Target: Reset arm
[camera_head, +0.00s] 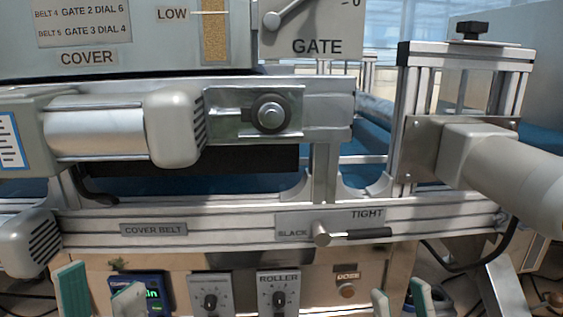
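My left gripper (100,296) shows at the bottom left, with only its fingertips and their green pads in view. The fingertips stand apart, with nothing seen held between them. The left one is in front of the machine's lower panel, and the right one partly covers a small display (150,292). My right gripper (401,299) shows at the bottom right of centre, its two green-padded fingertips also apart and nothing seen between them. It is below the belt lever (370,234). The rest of both arms is out of view.
The cover belt's lever lies level, its handle to the right under "TIGHT". Two dials (210,300), (278,298) and a dose button (346,290) sit on the lower panel. Motors (125,128), (500,165) jut out left and right.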

